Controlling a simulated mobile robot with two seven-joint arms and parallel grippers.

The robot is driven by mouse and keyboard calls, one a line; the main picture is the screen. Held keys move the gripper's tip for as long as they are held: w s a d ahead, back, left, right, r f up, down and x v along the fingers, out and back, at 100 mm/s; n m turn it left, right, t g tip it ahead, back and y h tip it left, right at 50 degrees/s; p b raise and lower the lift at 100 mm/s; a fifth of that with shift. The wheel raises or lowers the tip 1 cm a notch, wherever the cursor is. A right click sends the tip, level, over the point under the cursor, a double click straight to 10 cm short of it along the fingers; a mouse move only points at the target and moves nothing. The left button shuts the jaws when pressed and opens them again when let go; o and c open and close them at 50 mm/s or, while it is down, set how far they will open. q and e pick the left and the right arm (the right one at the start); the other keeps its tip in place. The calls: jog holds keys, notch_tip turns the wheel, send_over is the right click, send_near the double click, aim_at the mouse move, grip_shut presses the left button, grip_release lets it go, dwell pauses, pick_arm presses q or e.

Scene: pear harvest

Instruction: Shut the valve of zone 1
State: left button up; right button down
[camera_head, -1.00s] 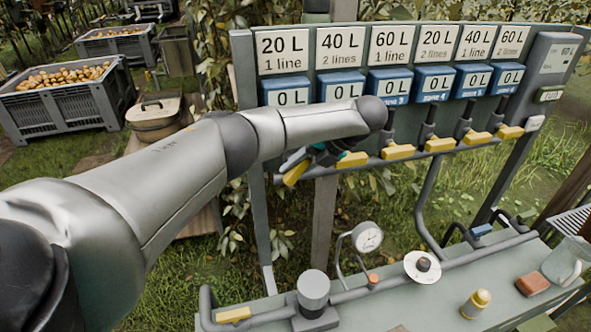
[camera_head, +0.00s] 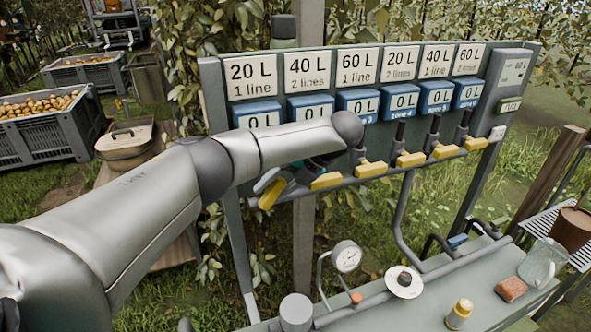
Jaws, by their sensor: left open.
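The zone 1 valve is the leftmost on the panel's pipe, under the "20 L, 1 line" sign (camera_head: 251,77). Its yellow handle (camera_head: 271,194) is steeply tilted, while the other yellow handles, such as the second one (camera_head: 326,181), lie nearly level. The blue meter above it (camera_head: 258,116) reads 0 L, and its zone label is hidden by my arm. My left gripper (camera_head: 280,180) is open at the zone 1 handle, largely hidden behind my forearm. I cannot tell whether its fingers touch the handle. My right gripper is out of view.
More meters and valves run to the right along the pipe (camera_head: 385,173). Below stands a bench with a pressure gauge (camera_head: 346,257), a yellow-capped bottle (camera_head: 459,314), a reddish block (camera_head: 510,289) and a clear jug (camera_head: 541,262). A crate of pears (camera_head: 45,135) stands at left.

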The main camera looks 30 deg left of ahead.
pick_arm(q)
jog(key=p+v, duration=0.2)
jog(key=v, duration=1.1)
jog(key=shift+d+r, duration=0.25)
jog(key=shift+d, duration=0.05)
